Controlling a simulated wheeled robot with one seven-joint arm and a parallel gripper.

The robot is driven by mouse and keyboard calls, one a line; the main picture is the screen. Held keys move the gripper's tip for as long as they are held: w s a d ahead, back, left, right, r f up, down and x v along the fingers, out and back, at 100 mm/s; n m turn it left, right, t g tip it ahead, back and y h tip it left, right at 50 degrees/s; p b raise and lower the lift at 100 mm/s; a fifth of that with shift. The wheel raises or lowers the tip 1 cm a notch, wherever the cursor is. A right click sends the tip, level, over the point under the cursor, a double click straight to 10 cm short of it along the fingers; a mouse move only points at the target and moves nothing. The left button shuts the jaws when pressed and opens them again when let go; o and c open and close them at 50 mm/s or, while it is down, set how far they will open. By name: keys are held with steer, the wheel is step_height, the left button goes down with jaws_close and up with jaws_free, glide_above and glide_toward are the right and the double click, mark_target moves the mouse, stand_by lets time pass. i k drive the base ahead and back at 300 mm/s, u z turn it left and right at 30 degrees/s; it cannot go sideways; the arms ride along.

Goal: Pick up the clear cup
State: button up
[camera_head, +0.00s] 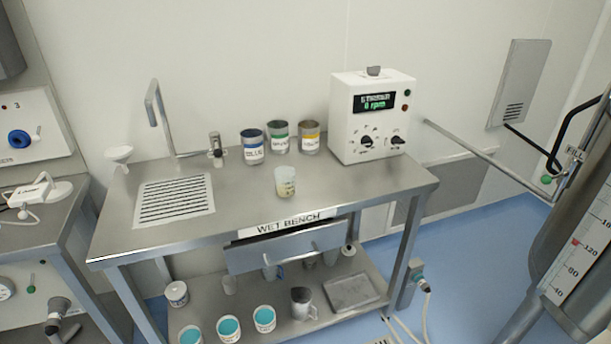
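A clear cup (286,182) stands upright on the steel bench top (340,185), near its middle. It is translucent, with pale yellowish contents or tint in its lower part and small markings on its side. Nothing touches it. My gripper does not show in this view.
Blue (253,147), green (279,138) and yellow (309,138) labelled cans stand behind the cup. A white stirrer box (372,118) is at right, a drain grate (174,201) and tap (155,105) at left. The lower shelf (370,312) holds several containers. Bench top before the cup is clear.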

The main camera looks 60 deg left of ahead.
mark_target(285, 182)
steer(key=u, duration=2.2)
steer(key=i, duration=1.85)
steer(key=u, duration=0.4)
